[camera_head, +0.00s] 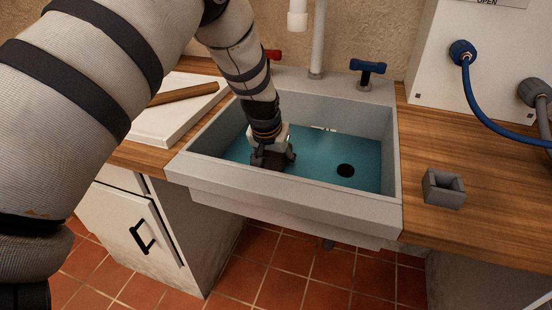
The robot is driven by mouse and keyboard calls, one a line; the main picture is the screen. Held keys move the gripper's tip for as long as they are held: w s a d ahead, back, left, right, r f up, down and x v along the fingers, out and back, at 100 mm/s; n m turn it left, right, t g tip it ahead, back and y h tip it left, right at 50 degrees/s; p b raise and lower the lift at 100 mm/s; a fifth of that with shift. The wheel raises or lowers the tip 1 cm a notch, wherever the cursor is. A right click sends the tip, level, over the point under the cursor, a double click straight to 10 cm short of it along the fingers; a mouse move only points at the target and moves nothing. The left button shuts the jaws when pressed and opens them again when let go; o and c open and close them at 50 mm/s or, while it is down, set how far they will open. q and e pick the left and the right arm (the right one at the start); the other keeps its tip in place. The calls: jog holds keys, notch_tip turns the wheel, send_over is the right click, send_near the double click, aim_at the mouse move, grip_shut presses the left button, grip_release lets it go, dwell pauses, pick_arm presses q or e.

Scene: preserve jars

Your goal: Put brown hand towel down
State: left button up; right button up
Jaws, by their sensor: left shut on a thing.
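My left gripper (272,158) reaches down into the grey sink (290,205), over the left part of its teal bottom (312,168). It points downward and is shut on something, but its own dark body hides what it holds. I cannot make out a brown hand towel in this view. My right gripper is not in view.
A blue-handled tap (368,68) and a red one (273,56) stand behind the sink. A white board (165,120) with a brown rod-like thing (185,93) lies left. A small grey open box (443,188) and blue hose (480,112) are right. The wooden counter (490,205) has free room.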

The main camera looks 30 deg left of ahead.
aim_at(269, 166)
pick_arm(q)
jog(key=o, duration=1.3)
jog(key=shift+f, duration=0.1)
jog(key=shift+r, duration=0.2)
jog(key=p+v, duration=0.1)
jog(key=v, duration=1)
jog(key=shift+r+p, duration=0.15)
jog(key=shift+p, duration=0.2)
jog(key=shift+s+r, duration=0.2)
jog(key=shift+r, duration=0.1)
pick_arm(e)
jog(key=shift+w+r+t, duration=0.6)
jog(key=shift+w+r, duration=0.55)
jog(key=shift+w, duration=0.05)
